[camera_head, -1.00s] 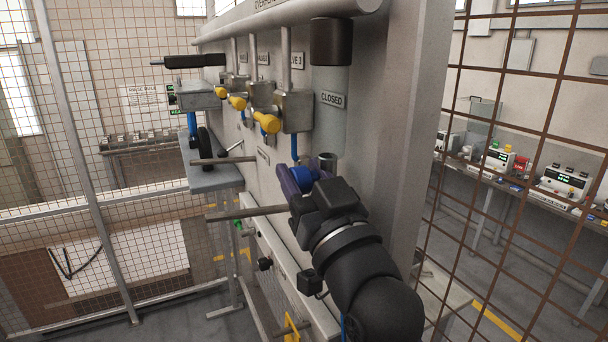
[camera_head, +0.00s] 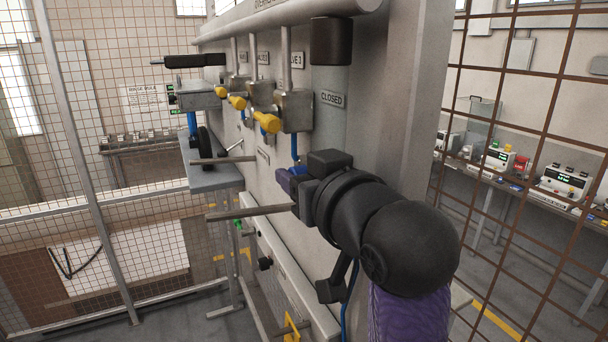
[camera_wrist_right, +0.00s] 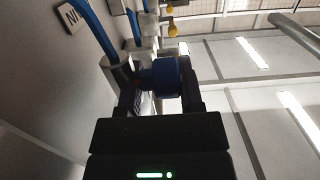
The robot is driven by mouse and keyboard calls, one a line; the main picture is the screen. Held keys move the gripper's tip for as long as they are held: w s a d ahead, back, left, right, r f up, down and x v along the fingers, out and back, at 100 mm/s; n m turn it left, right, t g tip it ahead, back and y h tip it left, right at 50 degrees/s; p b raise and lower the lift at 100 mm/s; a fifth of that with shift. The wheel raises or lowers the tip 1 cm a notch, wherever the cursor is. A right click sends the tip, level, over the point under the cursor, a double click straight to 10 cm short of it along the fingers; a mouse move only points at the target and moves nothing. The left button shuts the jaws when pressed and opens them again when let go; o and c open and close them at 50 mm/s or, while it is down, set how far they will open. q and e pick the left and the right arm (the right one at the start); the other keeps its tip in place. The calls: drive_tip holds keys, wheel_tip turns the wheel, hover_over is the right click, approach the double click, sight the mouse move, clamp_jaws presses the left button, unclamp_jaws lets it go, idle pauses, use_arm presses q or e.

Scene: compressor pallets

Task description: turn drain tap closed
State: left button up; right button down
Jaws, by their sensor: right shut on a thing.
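The blue tap handle (camera_wrist_right: 160,76) shows in the right wrist view between the two dark fingers of my right gripper (camera_wrist_right: 162,84), which is shut on it. In the head view only a bit of blue (camera_head: 298,170) shows beside the wrist, and the purple fingers of my right gripper (camera_head: 286,181) are partly hidden by my dark wrist and forearm. How far the tap is turned cannot be told. A "CLOSED" label (camera_head: 332,99) is on the panel above it. My left gripper is not in view.
Two rods (camera_head: 250,212) stick out leftward near my wrist. A mesh fence (camera_head: 530,150) stands to the right.

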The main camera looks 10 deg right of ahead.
drive_tip(key=shift+g, duration=0.6)
drive_tip(key=shift+c, duration=1.2)
unclamp_jaws()
drive_tip(key=shift+w, duration=0.1)
